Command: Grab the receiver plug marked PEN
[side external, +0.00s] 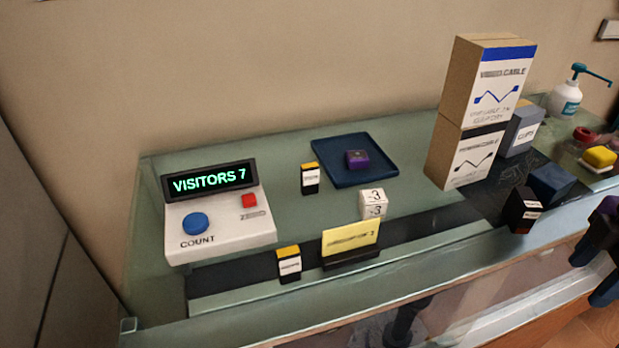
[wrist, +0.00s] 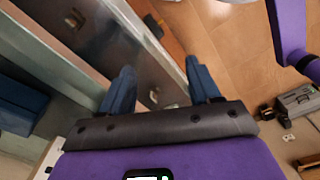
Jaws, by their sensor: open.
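Small black plug-like blocks with white labels stand on the glass counter. One with a yellow top (side external: 310,178) stands left of the blue tray, and another yellow-topped one (side external: 289,264) is near the front edge. A black block with a white label and some red (side external: 523,209) stands at the right, near the front edge. The labels are too small to read, so I cannot tell which says PEN. My gripper (side external: 594,275) is partly in view at the right edge, beyond the counter's front. In the wrist view my gripper (wrist: 160,85) is open, with nothing between its fingers.
A counter device reading VISITORS 7 (side external: 218,225), a blue tray (side external: 385,172) with a purple block (side external: 357,159), a white cube (side external: 373,203) and a yellow card (side external: 351,238) stand left and centre. Tall stacked boxes (side external: 483,105) and a dark blue block (side external: 550,184) stand right.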

